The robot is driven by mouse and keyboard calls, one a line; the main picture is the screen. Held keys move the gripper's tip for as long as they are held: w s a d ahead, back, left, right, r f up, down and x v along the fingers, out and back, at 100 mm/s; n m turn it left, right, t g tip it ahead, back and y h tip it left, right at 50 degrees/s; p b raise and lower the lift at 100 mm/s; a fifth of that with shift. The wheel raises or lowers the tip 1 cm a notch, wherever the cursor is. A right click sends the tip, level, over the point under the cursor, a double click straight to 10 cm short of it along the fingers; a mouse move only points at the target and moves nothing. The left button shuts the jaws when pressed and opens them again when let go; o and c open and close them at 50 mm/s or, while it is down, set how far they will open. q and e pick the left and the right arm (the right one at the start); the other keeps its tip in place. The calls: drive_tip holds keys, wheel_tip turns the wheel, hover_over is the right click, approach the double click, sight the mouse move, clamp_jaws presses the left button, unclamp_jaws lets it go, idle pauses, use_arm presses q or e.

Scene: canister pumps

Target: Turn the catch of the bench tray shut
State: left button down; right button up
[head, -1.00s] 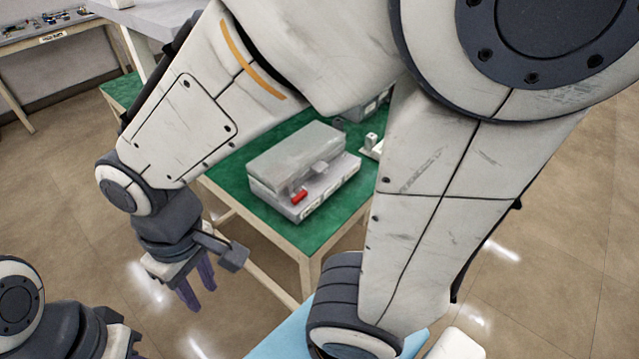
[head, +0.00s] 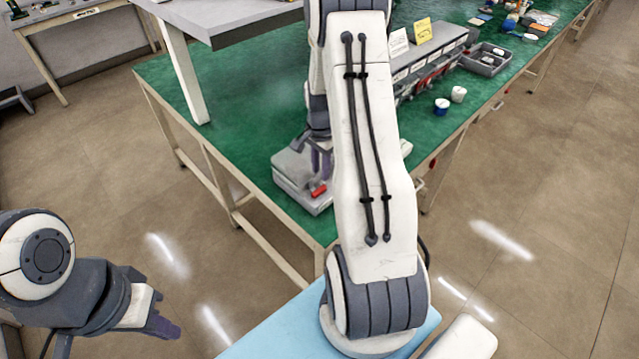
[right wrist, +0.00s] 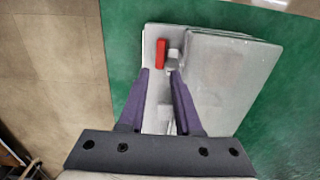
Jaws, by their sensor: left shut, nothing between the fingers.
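The bench tray (head: 288,165), a grey lidded box, sits near the front corner of the green bench. Its red catch (head: 318,190) is on the near side; my right arm hides part of the tray. My right gripper (head: 320,160) is at the tray, beside the catch. In the right wrist view its purple fingers (right wrist: 160,74) are apart over the tray's edge strip, with the red catch (right wrist: 160,53) just past their tips, beside a small grey block (right wrist: 174,56). Whether they touch anything is unclear. My left gripper (head: 163,325) is shut and empty, away from the bench at lower left.
The green bench (head: 240,110) has a raised grey shelf (head: 225,18) at its back left. A grey rack with labels (head: 440,50), a small bin (head: 485,58) and two small cups (head: 450,98) stand to the right. Bench room left of the tray is clear.

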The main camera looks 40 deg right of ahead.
sight(320, 189)
wheel_tip(320, 189, down, 7)
drive_tip(key=shift+f+p, duration=0.1)
drive_tip(key=shift+p, duration=0.35)
clamp_jaws()
drive_tip(key=shift+a, duration=0.2)
drive_tip(key=shift+d, duration=0.1)
